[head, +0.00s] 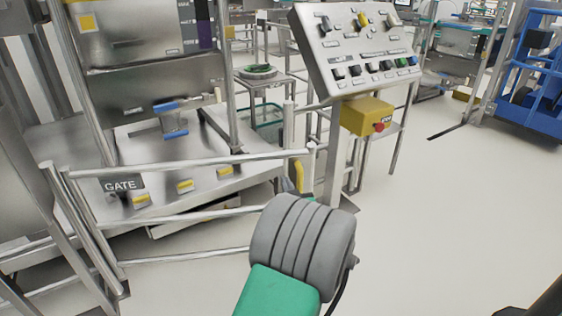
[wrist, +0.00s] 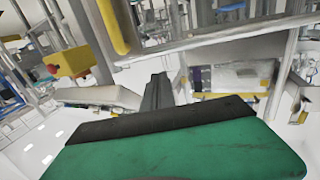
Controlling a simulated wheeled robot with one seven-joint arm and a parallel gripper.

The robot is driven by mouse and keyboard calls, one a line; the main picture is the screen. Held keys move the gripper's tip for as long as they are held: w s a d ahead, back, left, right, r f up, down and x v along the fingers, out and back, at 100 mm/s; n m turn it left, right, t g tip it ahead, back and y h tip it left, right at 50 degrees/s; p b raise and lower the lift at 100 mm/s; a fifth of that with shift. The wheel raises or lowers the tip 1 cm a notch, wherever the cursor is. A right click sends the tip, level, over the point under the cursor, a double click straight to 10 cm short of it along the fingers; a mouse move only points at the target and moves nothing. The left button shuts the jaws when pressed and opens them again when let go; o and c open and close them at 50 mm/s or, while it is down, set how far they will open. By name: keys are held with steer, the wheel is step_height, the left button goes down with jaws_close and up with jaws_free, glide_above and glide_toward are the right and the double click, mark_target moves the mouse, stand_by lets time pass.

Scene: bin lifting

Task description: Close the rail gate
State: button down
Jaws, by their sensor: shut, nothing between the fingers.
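The rail gate (head: 190,163) is a set of silver horizontal tubes with a dark GATE sign (head: 122,184). It spans from a post at the left to an end near the control-panel post (head: 333,150). Whether that end touches the post or is latched is unclear. A yellow upright piece (head: 299,176) is by that end. In the wrist view, a yellow bar (wrist: 112,26) and a pale metal rail (wrist: 215,40) cross the upper part. My gripper (wrist: 158,82) shows dark, narrow fingers together, empty, below the rail. In the head view my grey wrist hides the fingers.
A sloped control panel (head: 360,45) with knobs stands beyond the gate. A yellow box (head: 367,116) with a red button is below it. Metal machinery (head: 150,85) stands behind the gate. A blue frame (head: 535,70) is at the far right. The floor (head: 450,210) at right is clear.

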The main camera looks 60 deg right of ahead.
mark_target(279, 154)
steer(key=x, duration=0.8)
steer(key=b+x, duration=0.1)
steer(key=x, duration=0.4)
steer(key=shift+s+d+r, duration=0.1)
steer(key=shift+s+d, duration=0.2)
steer(key=shift+s, duration=0.05)
steer(key=shift+w+d+r, duration=0.1)
steer(key=shift+w+d, duration=0.15)
steer(key=shift+d, duration=0.1)
